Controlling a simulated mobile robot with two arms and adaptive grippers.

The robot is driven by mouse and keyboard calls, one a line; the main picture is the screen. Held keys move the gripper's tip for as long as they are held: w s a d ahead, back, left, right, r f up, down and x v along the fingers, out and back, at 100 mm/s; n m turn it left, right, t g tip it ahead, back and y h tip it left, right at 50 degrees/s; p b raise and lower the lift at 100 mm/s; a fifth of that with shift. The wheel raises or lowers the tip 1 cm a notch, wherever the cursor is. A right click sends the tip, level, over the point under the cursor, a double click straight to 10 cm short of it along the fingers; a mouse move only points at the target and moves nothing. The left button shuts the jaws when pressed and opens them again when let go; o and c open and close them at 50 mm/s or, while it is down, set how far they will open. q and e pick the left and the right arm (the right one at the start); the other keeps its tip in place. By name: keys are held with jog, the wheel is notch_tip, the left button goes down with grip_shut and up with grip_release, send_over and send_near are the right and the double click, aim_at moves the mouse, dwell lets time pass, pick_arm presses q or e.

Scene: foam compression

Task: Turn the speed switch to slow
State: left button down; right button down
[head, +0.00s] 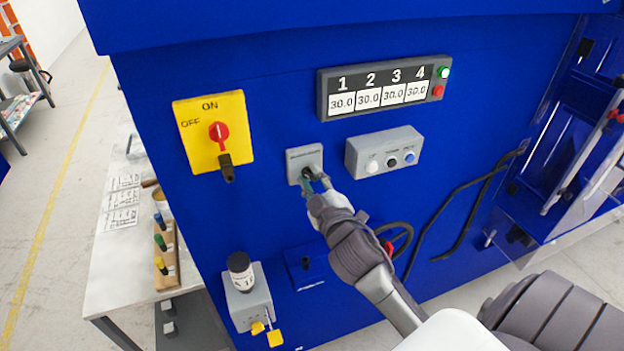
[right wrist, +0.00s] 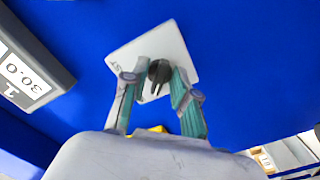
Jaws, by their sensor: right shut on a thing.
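The speed switch is a dark round knob (right wrist: 159,74) on a small grey square plate (head: 304,155) on the blue machine front. The plate (right wrist: 183,50) also shows in the right wrist view, tilted, with small lettering partly readable at its left corner. My right gripper (head: 311,182) reaches the plate from below right. In the right wrist view its two green-lined fingers (right wrist: 157,84) are on either side of the knob and shut on it. The fingers hide much of the knob in the head view. My left gripper is not in view.
A yellow ON/OFF plate with a red rotary switch (head: 219,133) is to the left. A grey button box (head: 384,152) is close on the right, and a numbered display panel (head: 384,87) is above. A grey box with a black-capped knob (head: 247,297) is below left.

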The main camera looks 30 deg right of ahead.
jog(key=shift+f, duration=0.1)
jog(key=c, duration=1.2)
grip_release()
jog(key=shift+c, duration=0.2)
jog(key=shift+s, duration=0.1)
jog(key=v, duration=1.2)
